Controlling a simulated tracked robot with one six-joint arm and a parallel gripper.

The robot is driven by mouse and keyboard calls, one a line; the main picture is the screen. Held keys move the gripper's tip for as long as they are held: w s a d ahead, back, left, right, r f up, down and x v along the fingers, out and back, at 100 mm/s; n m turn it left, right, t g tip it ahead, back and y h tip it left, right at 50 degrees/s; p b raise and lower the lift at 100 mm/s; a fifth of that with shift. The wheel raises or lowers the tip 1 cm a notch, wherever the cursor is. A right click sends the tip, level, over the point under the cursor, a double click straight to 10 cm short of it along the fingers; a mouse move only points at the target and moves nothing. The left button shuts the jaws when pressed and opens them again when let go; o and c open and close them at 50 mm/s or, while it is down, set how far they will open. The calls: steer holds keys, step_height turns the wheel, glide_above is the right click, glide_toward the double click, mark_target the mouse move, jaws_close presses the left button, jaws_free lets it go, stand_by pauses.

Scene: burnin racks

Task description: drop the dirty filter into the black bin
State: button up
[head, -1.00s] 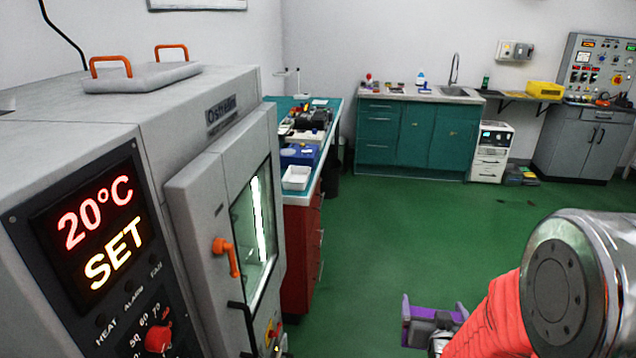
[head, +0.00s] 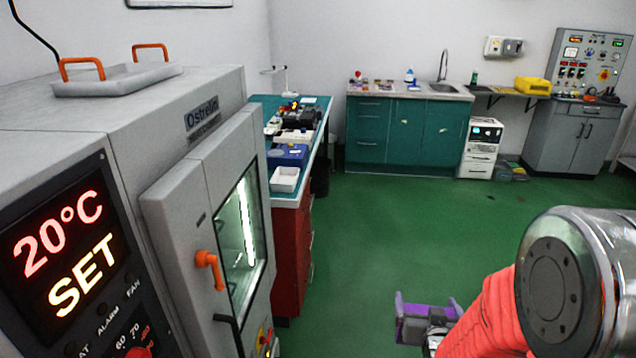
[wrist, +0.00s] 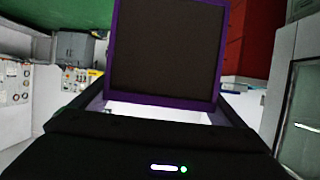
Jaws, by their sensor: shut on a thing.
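The dirty filter (wrist: 167,50) is a dark square panel in a purple frame, upright in the wrist view. Its purple edge also shows low in the head view (head: 399,308). My gripper (wrist: 160,108) is shut on the filter's lower edge. In the head view my gripper (head: 436,326) is partly hidden by my arm and holds the filter out over the green floor. The black bin (head: 320,180) appears as a small dark shape on the floor beside the far part of the teal-topped bench, partly hidden by it. The filter is well apart from it.
A grey oven (head: 165,110) with a glazed door stands close at left. Behind it is the red-sided bench (head: 291,255) with a white tray (head: 285,180). Teal cabinets (head: 405,135) and a grey control cabinet (head: 575,135) line the back. The green floor between is clear.

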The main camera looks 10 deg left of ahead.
stand_by(0.3)
steer(key=w+d+r, duration=0.1)
steer(key=w+r, duration=0.2)
steer(key=r, duration=0.3)
steer(key=shift+w+r, duration=0.15)
steer(key=shift+w, duration=0.05)
steer(key=shift+d, duration=0.15)
